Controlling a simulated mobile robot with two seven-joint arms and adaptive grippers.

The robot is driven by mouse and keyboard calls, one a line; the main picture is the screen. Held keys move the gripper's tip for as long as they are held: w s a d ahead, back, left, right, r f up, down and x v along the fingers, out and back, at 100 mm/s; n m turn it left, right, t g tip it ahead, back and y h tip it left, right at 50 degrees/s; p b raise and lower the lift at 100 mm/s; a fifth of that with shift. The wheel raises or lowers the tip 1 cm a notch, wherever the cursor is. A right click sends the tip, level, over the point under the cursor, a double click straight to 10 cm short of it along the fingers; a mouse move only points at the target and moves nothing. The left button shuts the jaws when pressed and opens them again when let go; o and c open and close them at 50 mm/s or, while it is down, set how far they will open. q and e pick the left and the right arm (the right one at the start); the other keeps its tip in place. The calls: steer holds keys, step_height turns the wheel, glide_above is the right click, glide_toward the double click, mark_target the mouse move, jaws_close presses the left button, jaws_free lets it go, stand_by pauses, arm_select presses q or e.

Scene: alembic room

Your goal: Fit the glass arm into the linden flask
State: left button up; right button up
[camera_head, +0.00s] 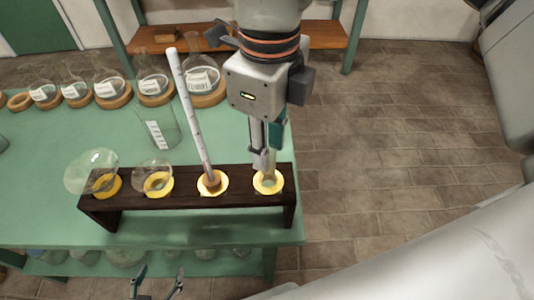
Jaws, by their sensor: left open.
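My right gripper (267,155) points down over the rightmost yellow ring (268,183) of a dark wooden rack (150,202). Its fingers look close together; a pale, glassy shape shows below them at the ring, and I cannot tell whether they hold it. I cannot pick out the glass arm for certain. My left gripper (158,284) is open at the bottom edge, in front of the table and apart from the rack. Labelled glass flasks stand on cork rings at the back, among them one at the right (202,80). Their labels are too small to read, so the linden flask is unclear.
A tall graduated rod (190,110) leans in the rack's third ring. Clear round glass pieces (90,172) sit in the two left rings. A labelled glass vessel (158,127) stands behind the rack. The green tabletop (60,140) is bare at the left. Tiled floor lies right.

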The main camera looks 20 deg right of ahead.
arm_select(q)
steer(key=shift+w+r, duration=0.1)
steer(key=shift+w, duration=0.05)
arm_select(e)
jaws_close()
steer(key=shift+r, duration=0.15)
arm_select(q)
steer(key=shift+t, duration=0.3)
steer(key=shift+w+r+p, duration=0.2)
steer(key=shift+r+p, duration=0.3)
steer(key=shift+r, duration=0.2)
steer(key=shift+w+r+p, duration=0.25)
steer(key=shift+r+p, duration=0.3)
steer(key=shift+r, duration=0.15)
steer(key=shift+w+r+p, duration=0.2)
steer(key=shift+r+p, duration=0.3)
steer(key=shift+r, duration=0.2)
arm_select(e)
steer(key=shift+r, duration=2.7)
